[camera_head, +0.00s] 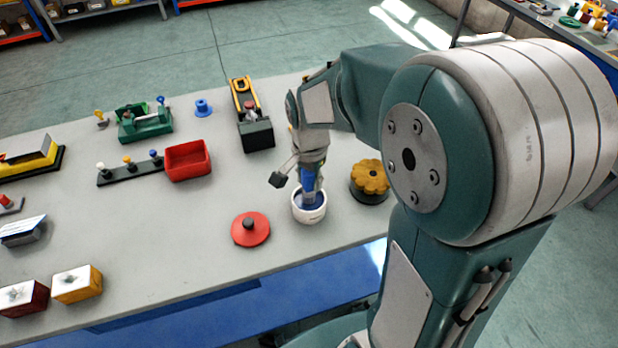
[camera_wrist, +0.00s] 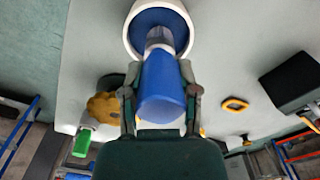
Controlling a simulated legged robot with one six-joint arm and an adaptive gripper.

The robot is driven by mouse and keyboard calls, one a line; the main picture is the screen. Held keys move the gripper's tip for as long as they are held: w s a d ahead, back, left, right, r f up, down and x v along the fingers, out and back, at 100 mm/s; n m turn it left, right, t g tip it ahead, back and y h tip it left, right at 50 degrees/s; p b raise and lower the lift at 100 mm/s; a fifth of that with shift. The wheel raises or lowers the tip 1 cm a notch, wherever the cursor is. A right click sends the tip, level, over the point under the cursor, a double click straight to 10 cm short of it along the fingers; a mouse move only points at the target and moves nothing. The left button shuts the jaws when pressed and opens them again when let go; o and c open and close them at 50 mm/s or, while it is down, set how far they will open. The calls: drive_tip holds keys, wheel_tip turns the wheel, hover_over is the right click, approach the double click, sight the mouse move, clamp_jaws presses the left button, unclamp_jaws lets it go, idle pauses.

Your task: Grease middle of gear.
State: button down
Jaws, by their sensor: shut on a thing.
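My gripper (camera_head: 308,165) is shut on the blue handle of a brush-like tool (camera_wrist: 162,88), and its two fingers flank the handle in the wrist view (camera_wrist: 160,97). The tool points down into a round white pot (camera_head: 309,216) with blue inside; the pot's white rim also shows in the wrist view (camera_wrist: 129,38). The tool's lower end is inside the pot and its tip is hidden. The yellow gear (camera_head: 369,174) sits on a dark round base just right of the pot. It shows at the left in the wrist view (camera_wrist: 104,108).
A red lid with a black knob (camera_head: 256,236) lies left of the pot. A black-and-yellow device (camera_head: 256,136) stands behind. A red bin (camera_head: 187,162) and a rack with coloured knobs (camera_head: 128,172) are farther left. The table's front edge is close to the pot.

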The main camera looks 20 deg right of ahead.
drive_tip(key=shift+f, duration=0.1)
drive_tip(key=shift+r, duration=3.5)
drive_tip(key=shift+s, duration=0.1)
